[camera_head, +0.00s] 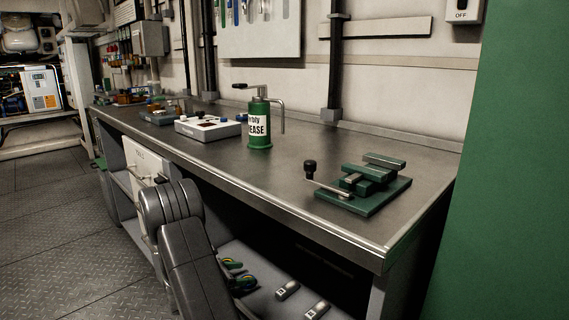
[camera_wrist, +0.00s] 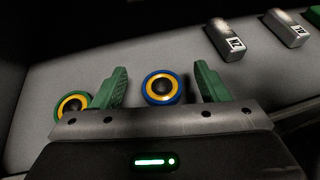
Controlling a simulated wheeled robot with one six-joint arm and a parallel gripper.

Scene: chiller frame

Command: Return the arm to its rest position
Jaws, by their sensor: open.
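My gripper (camera_wrist: 161,68) shows in the wrist view with its two green fingers apart, over a grey shelf surface (camera_wrist: 185,55). A round piece with a blue rim and yellow ring (camera_wrist: 161,88) shows between the fingers; I see no finger touching it. A second round piece with a green rim and yellow ring (camera_wrist: 72,104) is left of the left finger, partly hidden. In the head view my dark arm reaches down in front of the workbench (camera_head: 300,205) to its lower shelf (camera_head: 262,262).
Two metal blocks with labels (camera_wrist: 226,39) (camera_wrist: 287,27) lie on the shelf to the right. The benchtop carries a green vise (camera_head: 370,185), a grease pump can (camera_head: 259,125) and a white device (camera_head: 207,128). A green panel (camera_head: 515,160) closes the right side. Floor at left is clear.

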